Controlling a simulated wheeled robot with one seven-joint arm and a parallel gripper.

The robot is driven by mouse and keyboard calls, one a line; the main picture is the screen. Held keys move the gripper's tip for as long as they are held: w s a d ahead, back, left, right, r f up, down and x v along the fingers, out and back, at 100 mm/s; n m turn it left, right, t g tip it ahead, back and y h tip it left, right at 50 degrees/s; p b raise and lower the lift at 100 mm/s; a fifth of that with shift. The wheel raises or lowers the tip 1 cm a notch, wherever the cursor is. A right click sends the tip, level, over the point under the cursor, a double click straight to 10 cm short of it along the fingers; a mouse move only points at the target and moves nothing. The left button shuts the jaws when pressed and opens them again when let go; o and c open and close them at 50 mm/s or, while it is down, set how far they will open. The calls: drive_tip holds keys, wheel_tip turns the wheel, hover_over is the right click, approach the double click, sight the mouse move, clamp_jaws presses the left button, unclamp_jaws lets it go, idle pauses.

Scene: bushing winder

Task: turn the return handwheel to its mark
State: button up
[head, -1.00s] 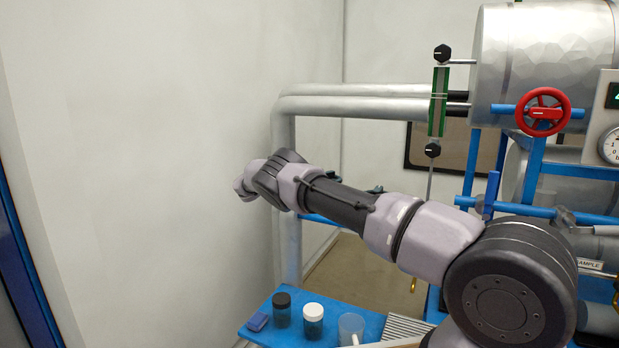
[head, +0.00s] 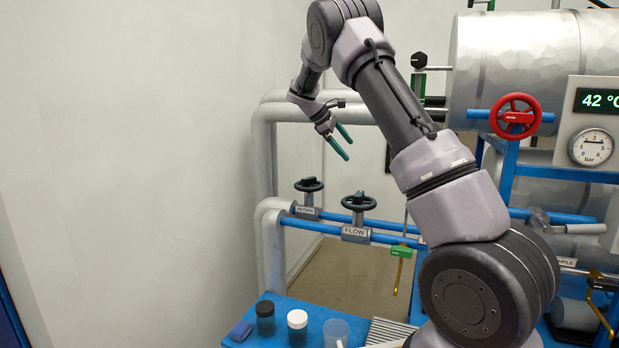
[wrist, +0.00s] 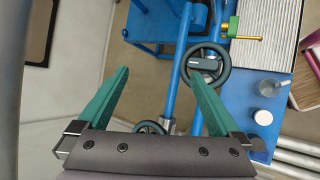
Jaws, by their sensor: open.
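The return handwheel (head: 309,185) is a black wheel on a blue pipe at the back left in the head view, above a small label. The flow handwheel (head: 358,202), a similar black wheel above a FLOW label, stands to its right and nearer. My gripper (head: 349,150) is open and empty, above and right of the return handwheel, apart from both wheels. In the wrist view the flow handwheel (wrist: 206,66) shows near the right fingertip. The return handwheel (wrist: 150,128) is low between the fingers, partly hidden by the gripper body. I cannot make out its mark.
A red handwheel (head: 516,117) and a pressure gauge (head: 591,147) are at the right. A green valve (head: 402,251) with a brass lever is beside the flow wheel. A blue shelf (head: 262,340) holds jars and a clear cup. Silver pipes (head: 265,160) run behind at the left.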

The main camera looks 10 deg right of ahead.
drive_tip(key=s+a+r+m+t+y, duration=0.2)
drive_tip(key=s+r+m+y, duration=0.2)
drive_tip(key=s, duration=0.7)
drive_tip(key=s+a+r+m+t+y, duration=0.1)
drive_tip(key=s+a+r+m+y, duration=0.25)
drive_tip(key=s, duration=0.75)
drive_tip(key=s+r+m+t+y, duration=0.25)
drive_tip(key=s+r+m, duration=0.3)
drive_tip(key=s, duration=0.55)
drive_tip(key=n+g, duration=0.3)
drive_tip(key=n, duration=0.4)
hover_over(309, 178)
drive_tip(key=s+d, duration=0.2)
drive_tip(key=s, duration=0.2)
wheel_tip(309, 178, down, 18)
drive_tip(key=x, duration=1)
drive_tip(key=shift+w+a+f, duration=0.1)
drive_tip(key=shift+w+f, duration=0.05)
drive_tip(key=shift+w, duration=0.1)
